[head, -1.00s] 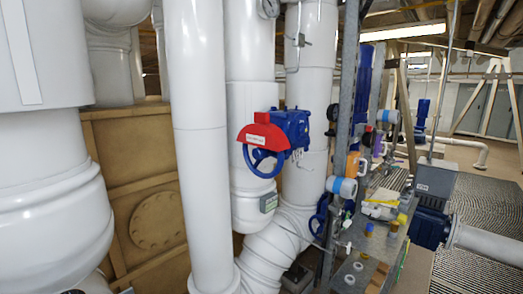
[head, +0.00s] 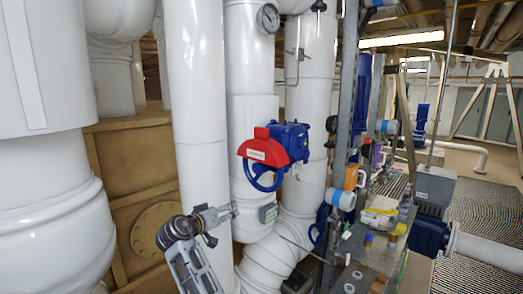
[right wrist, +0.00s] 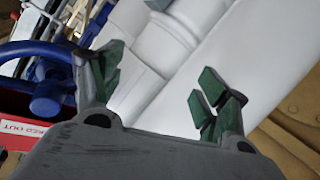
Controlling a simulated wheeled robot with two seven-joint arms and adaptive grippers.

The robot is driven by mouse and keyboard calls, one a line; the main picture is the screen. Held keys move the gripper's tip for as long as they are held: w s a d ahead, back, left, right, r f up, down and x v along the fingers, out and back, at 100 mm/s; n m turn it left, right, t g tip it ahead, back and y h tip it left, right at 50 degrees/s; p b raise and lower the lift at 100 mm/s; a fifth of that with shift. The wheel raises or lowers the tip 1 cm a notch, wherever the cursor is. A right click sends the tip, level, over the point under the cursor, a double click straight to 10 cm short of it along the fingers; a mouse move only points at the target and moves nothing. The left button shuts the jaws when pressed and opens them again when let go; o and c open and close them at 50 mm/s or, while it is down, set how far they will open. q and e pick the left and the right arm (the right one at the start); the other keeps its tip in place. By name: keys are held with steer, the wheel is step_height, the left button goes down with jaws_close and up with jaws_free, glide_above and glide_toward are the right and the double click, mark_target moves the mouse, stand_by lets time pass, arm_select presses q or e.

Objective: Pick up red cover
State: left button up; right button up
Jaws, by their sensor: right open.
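The red cover (head: 264,148) sits over the upper part of a blue valve handwheel (head: 262,182), in front of a white pipe. A white label with writing is on its front. In the right wrist view, part of the red cover (right wrist: 22,130) shows at the left edge beside the blue wheel (right wrist: 48,82). My right gripper (head: 234,210) is below and left of the cover, apart from it. Its green-padded fingers (right wrist: 160,78) are open with nothing between them, and white pipe shows beyond. My left gripper is not in view.
White vertical pipes (head: 198,110) stand left of and behind the valve. A blue gearbox (head: 293,137) adjoins the cover on its right. A metal shelf (head: 350,277) with small items stands to the right. A pressure gauge (head: 268,18) is above.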

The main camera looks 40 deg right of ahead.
step_height(320, 180, up, 14)
steer(key=s+m+g+h, duration=0.2)
steer(key=m+h, duration=0.1)
steer(key=m, duration=0.1)
steer(key=m+g+h, duration=0.2)
steer(key=m+g, duration=0.1)
steer(key=m, duration=0.2)
glide_toward(260, 133)
steer(key=a, duration=0.3)
steer(key=shift+s+d+r+p, duration=0.1)
steer(key=shift+d+r+p, duration=0.05)
steer(key=shift+r+p, duration=0.15)
steer(key=shift+d, duration=0.15)
steer(key=d, duration=0.2)
steer(key=d+p, duration=0.1)
steer(key=d, duration=0.2)
steer(key=d+p, duration=0.1)
steer(key=d, duration=0.1)
steer(key=shift+w+d, duration=0.2)
steer(key=shift+w, duration=0.15)
steer(key=shift+d, duration=0.5)
